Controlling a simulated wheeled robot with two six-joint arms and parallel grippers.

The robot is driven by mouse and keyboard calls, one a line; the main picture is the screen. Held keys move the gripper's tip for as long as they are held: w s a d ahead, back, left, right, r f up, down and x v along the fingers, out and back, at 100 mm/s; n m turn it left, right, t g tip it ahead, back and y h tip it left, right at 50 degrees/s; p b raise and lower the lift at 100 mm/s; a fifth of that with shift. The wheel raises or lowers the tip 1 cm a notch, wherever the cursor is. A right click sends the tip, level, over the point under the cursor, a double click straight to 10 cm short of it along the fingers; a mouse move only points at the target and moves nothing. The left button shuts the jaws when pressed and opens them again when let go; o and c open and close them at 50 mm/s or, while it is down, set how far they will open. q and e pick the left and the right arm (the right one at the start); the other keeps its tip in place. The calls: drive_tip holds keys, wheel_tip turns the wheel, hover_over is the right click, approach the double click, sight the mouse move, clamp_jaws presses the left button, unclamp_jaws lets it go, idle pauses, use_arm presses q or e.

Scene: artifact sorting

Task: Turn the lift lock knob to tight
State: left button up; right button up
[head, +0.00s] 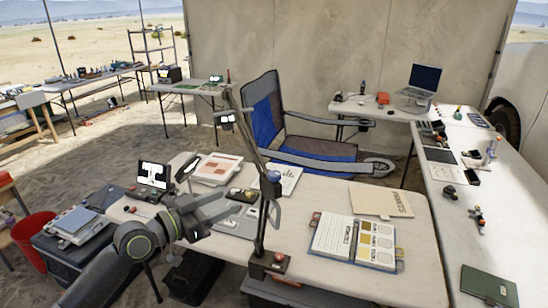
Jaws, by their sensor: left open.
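A dark jointed stand (260,228) rises from a base (268,264) near the front edge of the white table. Its elbow (271,184) has a bluish-grey part, and its upper arm leans up and to the left. A small reddish knob (279,257) shows on the base. I cannot tell which part is the lift lock knob or how it is set. My left gripper (212,208) is open, over the table to the left of the stand. It looks apart from the stand. My right gripper is out of view.
The white table (330,272) also holds an open binder (354,241), a folder (381,202), papers (219,168) and a small screen (153,176). A blue folding chair (300,135) stands behind it. A side table (440,220) runs along the right. A red bin (34,232) is at left.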

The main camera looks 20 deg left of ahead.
sight(270, 176)
use_arm(q)
drive_tip(key=shift+t, duration=0.4)
drive_tip(key=p+x, duration=0.2)
drive_tip(key=x, duration=0.3)
drive_tip(key=p+x, duration=0.1)
drive_tip(key=x, duration=0.4)
drive_tip(key=r+p+x, duration=0.1)
drive_tip(key=p+x, duration=0.1)
drive_tip(key=x, duration=0.2)
drive_tip(key=shift+w+d+r+p, duration=0.1)
drive_tip(key=shift+d+p, duration=0.2)
drive_tip(key=shift+d, duration=0.3)
drive_tip(key=shift+x, duration=0.85)
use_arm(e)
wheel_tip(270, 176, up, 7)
use_arm(q)
drive_tip(key=shift+c, duration=0.4)
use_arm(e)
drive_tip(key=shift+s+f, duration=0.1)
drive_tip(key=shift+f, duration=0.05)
